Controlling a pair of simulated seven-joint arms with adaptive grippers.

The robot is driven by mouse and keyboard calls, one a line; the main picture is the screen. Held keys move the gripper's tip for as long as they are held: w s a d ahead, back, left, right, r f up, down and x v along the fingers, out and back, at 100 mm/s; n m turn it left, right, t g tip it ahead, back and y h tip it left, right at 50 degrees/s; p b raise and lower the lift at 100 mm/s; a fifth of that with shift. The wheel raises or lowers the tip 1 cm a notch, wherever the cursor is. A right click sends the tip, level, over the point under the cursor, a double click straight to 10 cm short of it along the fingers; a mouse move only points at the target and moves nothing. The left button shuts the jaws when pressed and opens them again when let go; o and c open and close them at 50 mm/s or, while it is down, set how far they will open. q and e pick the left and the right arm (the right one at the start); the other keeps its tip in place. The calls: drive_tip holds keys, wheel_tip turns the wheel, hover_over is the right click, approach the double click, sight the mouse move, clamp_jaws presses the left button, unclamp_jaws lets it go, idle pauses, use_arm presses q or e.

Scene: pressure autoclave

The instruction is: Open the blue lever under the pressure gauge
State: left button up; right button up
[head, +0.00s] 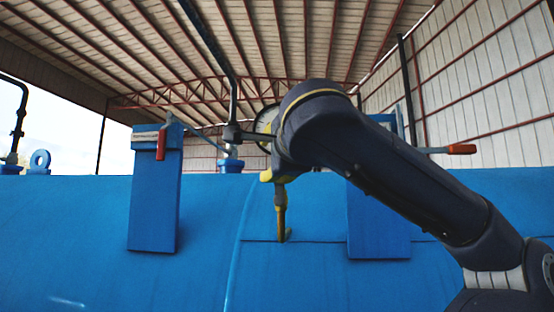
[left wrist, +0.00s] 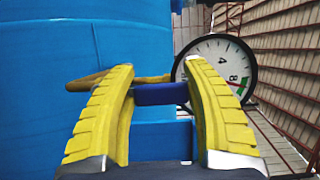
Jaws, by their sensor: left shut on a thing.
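The blue lever (left wrist: 160,94) shows in the left wrist view as a short blue bar between the two yellow fingers of my left gripper (left wrist: 160,72), which is shut on it. In the head view, my left gripper (head: 270,174) is mostly hidden by its dark arm, and the lever cannot be made out. The round pressure gauge (left wrist: 220,66), white-faced with a black rim, stands just beyond the right finger; its edge also shows behind the arm in the head view (head: 263,127). A brass-coloured pipe (head: 282,215) hangs below the gripper. My right gripper is not in view.
A large blue tank (head: 60,215) fills the lower head view, with raised blue plates (head: 154,200) on it. A red-handled lever (head: 161,144) is at the left plate and an orange-handled one (head: 461,149) at the right. A vertical pipe (head: 232,105) stands left of the gauge.

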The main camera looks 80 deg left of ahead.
use_arm(q)
drive_tip(key=shift+s+f, duration=0.15)
drive_tip(key=shift+s, duration=0.05)
drive_tip(key=o, duration=1.6)
drive_tip(key=shift+s+d, duration=0.1)
drive_tip(key=shift+c, duration=0.2)
drive_tip(key=shift+o, duration=0.5)
drive_tip(key=d, duration=1.2)
drive_tip(key=shift+w, duration=0.4)
